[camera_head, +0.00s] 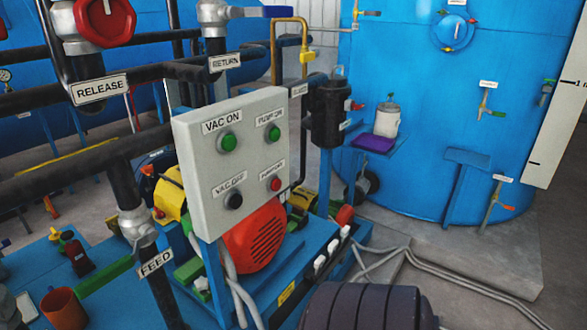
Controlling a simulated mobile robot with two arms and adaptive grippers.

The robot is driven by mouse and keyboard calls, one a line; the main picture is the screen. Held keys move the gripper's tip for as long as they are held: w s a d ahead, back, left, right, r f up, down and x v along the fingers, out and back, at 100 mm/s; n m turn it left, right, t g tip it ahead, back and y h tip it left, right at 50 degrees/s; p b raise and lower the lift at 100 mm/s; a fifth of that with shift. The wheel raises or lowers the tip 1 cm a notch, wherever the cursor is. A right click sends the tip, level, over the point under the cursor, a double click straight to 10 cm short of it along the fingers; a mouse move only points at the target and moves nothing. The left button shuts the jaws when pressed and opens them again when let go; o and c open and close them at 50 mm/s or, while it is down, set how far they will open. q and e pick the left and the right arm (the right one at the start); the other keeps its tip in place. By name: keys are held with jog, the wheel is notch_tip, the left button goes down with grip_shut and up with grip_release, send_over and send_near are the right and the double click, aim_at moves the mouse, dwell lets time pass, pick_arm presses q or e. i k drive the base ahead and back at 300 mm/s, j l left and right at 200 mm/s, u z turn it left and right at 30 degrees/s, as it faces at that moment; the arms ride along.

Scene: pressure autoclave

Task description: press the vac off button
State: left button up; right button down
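The light grey control panel (202,160) stands upright left of the middle in the head view, its face turned towards me and slightly to the right. The VAC OFF button (233,199) is the dark round one at its lower left, under a tilted white VAC OFF label (229,183). The green VAC ON button (229,142) sits above it. Another green button (274,133) is at the upper right and a red button (275,184) at the lower right; their labels are hard to read. Nothing covers the VAC OFF button. Neither of my grippers shows.
Black pipes with a RELEASE label (100,89) and red valve knob (105,20) cross at left. A FEED pipe (130,195) stands left of the panel. An orange-red motor (256,236) sits behind it. A dark ribbed cylinder (365,307) lies at the bottom. A large blue tank (430,110) fills the right background.

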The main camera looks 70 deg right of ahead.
aim_at(236, 202)
jog(key=z, duration=1.8)
